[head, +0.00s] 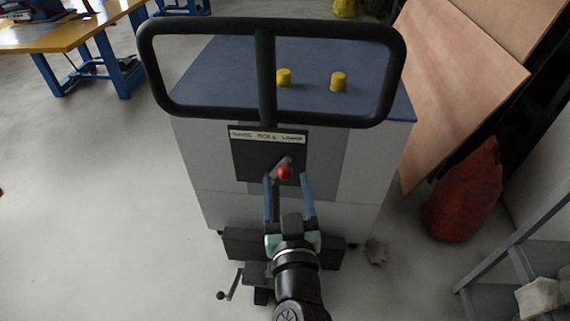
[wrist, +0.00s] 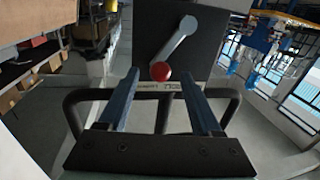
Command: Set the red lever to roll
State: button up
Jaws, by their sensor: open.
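The red lever knob (head: 284,173) sits on a short grey arm in front of a dark panel on the grey machine. It also shows in the wrist view (wrist: 161,71), where the grey lever arm (wrist: 178,42) runs to its pivot.
A black handlebar frame (head: 150,75) stands above the panel. Two yellow caps (head: 338,82) sit on the machine's blue top (head: 215,75). A red sack (head: 465,195) and wooden boards (head: 455,85) are at right.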

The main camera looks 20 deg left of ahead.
aim_at(285, 179)
jog(key=shift+p+x, duration=0.3)
jog(key=shift+x, duration=1.6)
jog(key=shift+c, duration=0.2)
jog(key=c, duration=1)
grip_shut()
jog(key=shift+s+a, duration=0.1)
